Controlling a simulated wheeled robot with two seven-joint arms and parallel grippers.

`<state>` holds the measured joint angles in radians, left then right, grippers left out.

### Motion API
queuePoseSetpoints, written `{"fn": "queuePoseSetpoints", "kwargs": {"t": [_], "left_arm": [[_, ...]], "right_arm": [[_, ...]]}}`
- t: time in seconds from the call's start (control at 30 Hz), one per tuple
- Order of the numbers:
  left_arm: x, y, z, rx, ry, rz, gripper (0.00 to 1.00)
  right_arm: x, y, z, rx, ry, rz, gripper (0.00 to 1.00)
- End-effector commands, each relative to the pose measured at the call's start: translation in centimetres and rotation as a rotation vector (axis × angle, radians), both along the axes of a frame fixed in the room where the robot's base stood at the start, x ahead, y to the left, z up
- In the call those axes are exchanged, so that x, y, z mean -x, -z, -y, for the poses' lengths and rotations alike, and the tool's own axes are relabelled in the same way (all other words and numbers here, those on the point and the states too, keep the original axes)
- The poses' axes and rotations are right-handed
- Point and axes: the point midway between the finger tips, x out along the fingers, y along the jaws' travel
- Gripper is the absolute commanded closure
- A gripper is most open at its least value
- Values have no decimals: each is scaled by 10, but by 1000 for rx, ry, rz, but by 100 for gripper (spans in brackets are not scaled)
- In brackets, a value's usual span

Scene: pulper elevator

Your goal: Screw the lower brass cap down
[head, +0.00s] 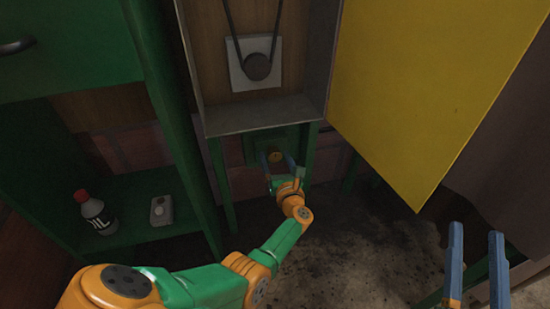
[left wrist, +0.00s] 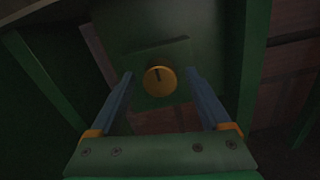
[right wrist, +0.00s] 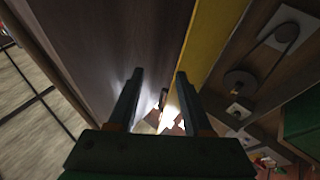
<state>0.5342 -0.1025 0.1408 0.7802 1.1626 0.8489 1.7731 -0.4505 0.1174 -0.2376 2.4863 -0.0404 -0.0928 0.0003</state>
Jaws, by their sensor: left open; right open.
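The lower brass cap (head: 275,156) is a small round yellow disc on a green block under the belt cabinet. In the left wrist view the brass cap (left wrist: 160,80) faces me, with a dark slot or mark at its top. My left gripper (head: 279,161) is open, and its fingers lie to either side of the cap; I cannot tell whether they touch it. In the left wrist view the left gripper (left wrist: 160,75) shows gaps on both sides of the cap. My right gripper (head: 474,228) is open and empty at the lower right, well away from the cap.
The open cabinet (head: 265,117) with a belt and pulley (head: 258,66) stands above the cap. A yellow panel (head: 430,90) hangs to its right. Green legs (head: 220,180) flank the cap. An oil bottle (head: 97,213) and a grey can (head: 161,211) stand on the green shelf at left.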

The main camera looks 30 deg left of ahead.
Motion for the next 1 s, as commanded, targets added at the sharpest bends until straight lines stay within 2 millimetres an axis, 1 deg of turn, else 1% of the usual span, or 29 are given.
{"fn": "queuePoseSetpoints", "kwargs": {"t": [0.13, 0.3, 0.43, 0.63, 0.67, 0.7, 0.77, 0.8, 0.87, 0.9, 0.93, 0.97, 1.0], "left_arm": [[-5, 1, -7, -2, -1, 0, 19], [-9, 0, -10, 0, -1, 0, 19], [-9, 0, -11, 0, -1, -1, 19], [-9, 0, -11, -1, -1, -1, 19], [-9, 0, -11, -1, -1, -1, 22], [-9, 0, -11, -1, -1, -1, 32], [-9, 0, -11, -1, -1, -1, 49], [-9, 0, -11, -1, -1, -1, 59], [-9, 0, -11, -1, 0, -1, 76], [-9, 0, -11, -1, -1, -1, 86], [-9, 0, -11, -1, -1, -1, 95], [-9, 0, -11, -1, 0, -1, 100], [-9, 0, -11, -1, 0, -1, 100]], "right_arm": [[12, -24, -1, -34, -13, 146, 50], [23, -41, -1, -57, -22, 246, 50], [26, -46, -1, -64, -24, 273, 50], [27, -46, -1, -65, -25, 275, 50], [27, -46, -1, -65, -25, 274, 50], [26, -46, -1, -65, -25, 274, 50], [26, -46, -1, -65, -25, 274, 50], [26, -46, -1, -64, -24, 273, 50], [26, -46, -1, -64, -24, 273, 50], [26, -46, -1, -64, -24, 273, 50], [26, -46, -1, -63, -24, 273, 50], [26, -46, -1, -64, -24, 273, 50], [26, -46, -1, -63, -24, 273, 50]]}}
